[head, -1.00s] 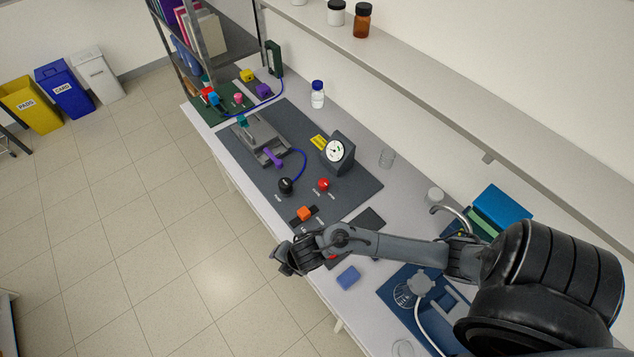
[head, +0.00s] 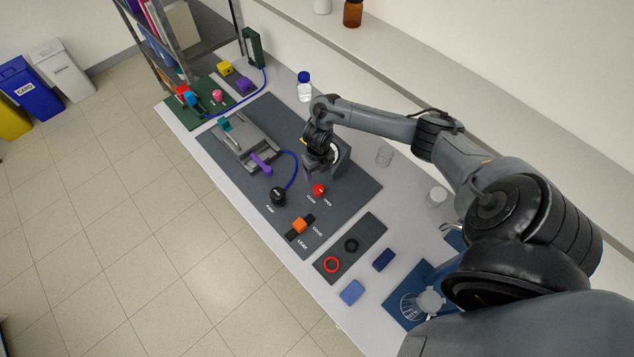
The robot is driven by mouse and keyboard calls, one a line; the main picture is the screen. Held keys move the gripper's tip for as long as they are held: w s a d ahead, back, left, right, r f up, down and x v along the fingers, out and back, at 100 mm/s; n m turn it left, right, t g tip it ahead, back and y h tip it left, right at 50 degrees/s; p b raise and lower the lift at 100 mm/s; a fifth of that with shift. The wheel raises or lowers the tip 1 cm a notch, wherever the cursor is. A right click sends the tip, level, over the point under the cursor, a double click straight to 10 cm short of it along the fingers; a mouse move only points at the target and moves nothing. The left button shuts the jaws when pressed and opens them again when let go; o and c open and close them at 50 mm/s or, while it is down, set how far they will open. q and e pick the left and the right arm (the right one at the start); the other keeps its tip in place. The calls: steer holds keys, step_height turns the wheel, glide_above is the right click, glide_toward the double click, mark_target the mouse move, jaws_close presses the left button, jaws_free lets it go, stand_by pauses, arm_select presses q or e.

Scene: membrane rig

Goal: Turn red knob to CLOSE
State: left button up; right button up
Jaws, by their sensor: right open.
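The red knob (head: 319,190) sits on the dark grey mat (head: 355,195), with small white lettering beside it that is too small to read surely. My right gripper (head: 315,174) is just above and behind the red knob, pointing down, with its fingers apart and empty. I cannot tell whether a fingertip touches the knob. The arm and gripper hide most of the gauge that stands behind the knob. My left gripper is not in view.
A black knob (head: 278,196) with a blue tube, an orange switch (head: 299,226) and a clamp with a purple handle (head: 261,163) stand close by. A small mat holds a red ring (head: 331,265) and a black ring (head: 351,245).

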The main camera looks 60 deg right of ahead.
mark_target(318, 187)
step_height(318, 187, down, 9)
steer(key=b, duration=0.6)
steer(key=shift+a+r+b, duration=0.1)
steer(key=shift+r+b, duration=0.05)
steer(key=shift+b, duration=0.2)
steer(key=shift+f+b, duration=0.45)
steer(key=shift+f, duration=0.1)
steer(key=c, duration=1.1)
steer(key=shift+o, duration=0.2)
